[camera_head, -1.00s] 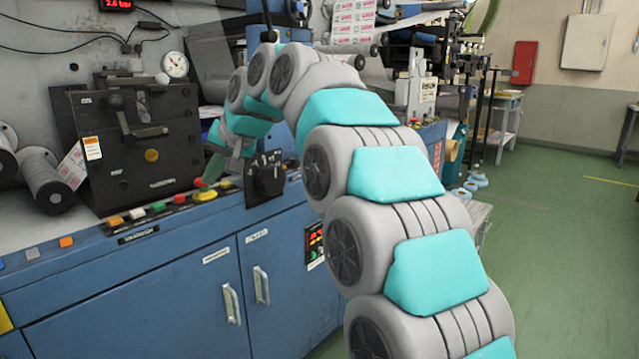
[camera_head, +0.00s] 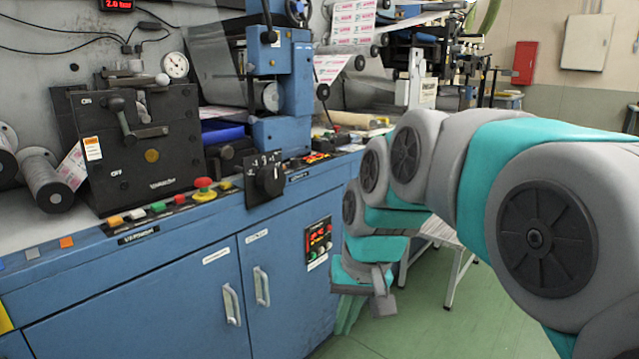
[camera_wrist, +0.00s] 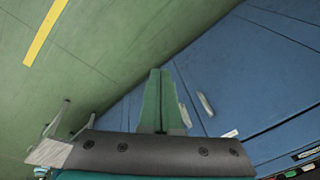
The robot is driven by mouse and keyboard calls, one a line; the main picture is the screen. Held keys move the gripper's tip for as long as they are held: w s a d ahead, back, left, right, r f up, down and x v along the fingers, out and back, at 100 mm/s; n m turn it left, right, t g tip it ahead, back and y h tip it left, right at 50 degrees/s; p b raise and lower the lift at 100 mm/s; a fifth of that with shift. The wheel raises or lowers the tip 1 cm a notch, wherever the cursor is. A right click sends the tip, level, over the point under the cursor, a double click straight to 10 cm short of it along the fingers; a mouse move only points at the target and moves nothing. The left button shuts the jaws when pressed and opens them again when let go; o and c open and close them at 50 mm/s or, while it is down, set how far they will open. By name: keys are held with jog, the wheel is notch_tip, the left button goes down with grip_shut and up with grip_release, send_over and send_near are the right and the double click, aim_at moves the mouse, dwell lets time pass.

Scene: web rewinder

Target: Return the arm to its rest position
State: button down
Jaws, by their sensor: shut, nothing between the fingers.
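My arm, grey with teal covers, comes in from the right side of the head view and bends down at its far end. My gripper (camera_head: 382,300) hangs in front of the right end of the blue cabinet (camera_head: 170,285), apart from it as far as I can tell. In the wrist view, the two green fingers of my gripper (camera_wrist: 159,85) lie together, shut with nothing between them. Beyond them are green floor on the left and the cabinet's blue front (camera_wrist: 255,70) on the right.
A red mushroom button (camera_head: 204,184) and a black rotary switch (camera_head: 269,180) are on the cabinet's top edge. A black lever box (camera_head: 140,150) stands on top. Silver door handles (camera_head: 231,303) stick out in front. A light bench (camera_head: 440,240) stands behind my arm. Open green floor lies to the right.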

jog(key=s+d+f+g, duration=0.1)
jog(key=s+d+f, duration=0.2)
jog(key=s, duration=0.4)
jog(key=s+d+f+g+h, duration=0.1)
jog(key=s+d+f, duration=0.3)
jog(key=s, duration=0.4)
jog(key=s+d+f+g+h, duration=0.1)
jog(key=s+d+f, duration=0.3)
jog(key=s, duration=0.3)
jog(key=shift+s+f+m, duration=0.3)
jog(key=shift+f, duration=0.35)
